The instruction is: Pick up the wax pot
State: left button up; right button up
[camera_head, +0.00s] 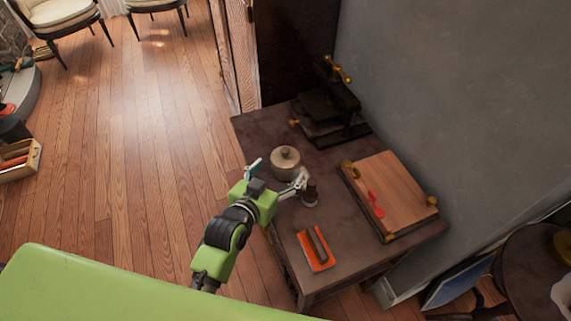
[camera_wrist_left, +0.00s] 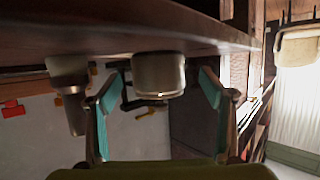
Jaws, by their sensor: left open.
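The wax pot (camera_head: 285,161), a round beige pot with a knobbed lid, stands upright on the dark table (camera_head: 330,225). It also shows in the left wrist view (camera_wrist_left: 160,75), which is turned upside down. My left gripper (camera_head: 277,173) is open at the near side of the pot. In the left wrist view its two teal-padded fingers (camera_wrist_left: 162,90) are spread, with the pot centred beyond and between their tips. I cannot tell whether a finger touches it. My right gripper is in neither view.
A dark-handled stamp (camera_head: 310,192) stands close beside the right finger and also shows in the left wrist view (camera_wrist_left: 70,90). An orange tray (camera_head: 325,262) with a dark bar, a wooden board (camera_head: 395,190) and a black press (camera_head: 330,105) share the table. A grey wall rises behind.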

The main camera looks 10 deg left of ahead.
pick_arm(q)
jog(key=x, duration=0.4)
jog(key=shift+w+d+f, duration=0.2)
jog(key=shift+w+f, duration=0.05)
jog(key=shift+w, duration=0.15)
jog(key=c, duration=1.6)
jog(key=shift+r, duration=0.1)
pick_arm(e)
jog(key=shift+w+r, duration=0.1)
jog(key=shift+w, duration=0.15)
pick_arm(q)
jog(key=shift+r, duration=0.1)
